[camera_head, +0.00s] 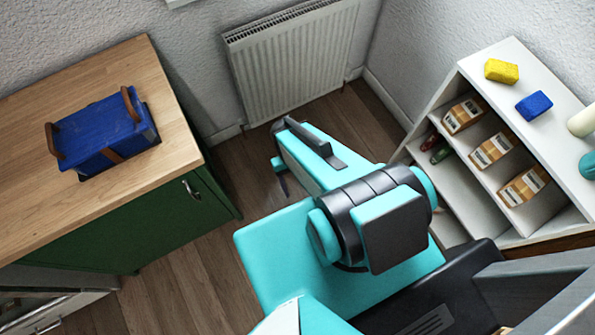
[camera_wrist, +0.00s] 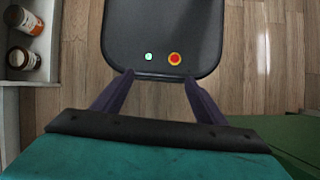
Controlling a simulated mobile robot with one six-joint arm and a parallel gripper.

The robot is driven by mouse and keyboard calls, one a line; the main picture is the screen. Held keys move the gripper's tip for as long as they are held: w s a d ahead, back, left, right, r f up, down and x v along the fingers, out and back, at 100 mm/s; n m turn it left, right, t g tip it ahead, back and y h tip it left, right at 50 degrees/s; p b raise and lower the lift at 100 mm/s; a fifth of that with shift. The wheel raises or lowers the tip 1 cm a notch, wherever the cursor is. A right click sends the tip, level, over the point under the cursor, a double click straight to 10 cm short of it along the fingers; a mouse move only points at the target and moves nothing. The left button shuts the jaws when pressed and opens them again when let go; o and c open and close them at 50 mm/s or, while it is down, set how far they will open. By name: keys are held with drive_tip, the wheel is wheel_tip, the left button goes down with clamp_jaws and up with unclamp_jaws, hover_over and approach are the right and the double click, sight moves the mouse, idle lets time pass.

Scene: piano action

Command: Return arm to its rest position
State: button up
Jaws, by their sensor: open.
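My gripper (camera_wrist: 160,90) shows in the wrist view with its two dark fingers spread apart and nothing between them. Past the fingertips lies a dark rounded panel, part of my own base, with a red-and-yellow button and a small pale light. In the head view my teal arm stands folded over the floor in the middle, and the gripper's fingers are mostly hidden behind it.
A wooden counter (camera_head: 60,100) with a blue box (camera_head: 105,128) is at left, above a green cabinet (camera_head: 130,225). A white shelf (camera_head: 460,135) at right holds cartons, a yellow sponge (camera_head: 501,71) and a blue sponge (camera_head: 533,105). A radiator (camera_head: 290,60) is behind. Wooden floor (camera_head: 190,285) lies between.

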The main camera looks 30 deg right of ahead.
drive_tip(key=shift+s+a+f+n, duration=0.15)
drive_tip(key=shift+s+a, duration=0.1)
drive_tip(key=shift+s, duration=0.2)
drive_tip(key=shift+s+a+f+n, duration=0.15)
drive_tip(key=shift+s+a, duration=0.1)
drive_tip(key=shift+s, duration=0.15)
drive_tip(key=shift+g, duration=0.3)
drive_tip(key=f+b, duration=0.4)
drive_tip(key=shift+s+f+b, duration=0.2)
drive_tip(key=shift+f+b, duration=0.05)
drive_tip(key=shift+b, duration=0.1)
drive_tip(key=shift+r, duration=0.1)
idle(0.4)
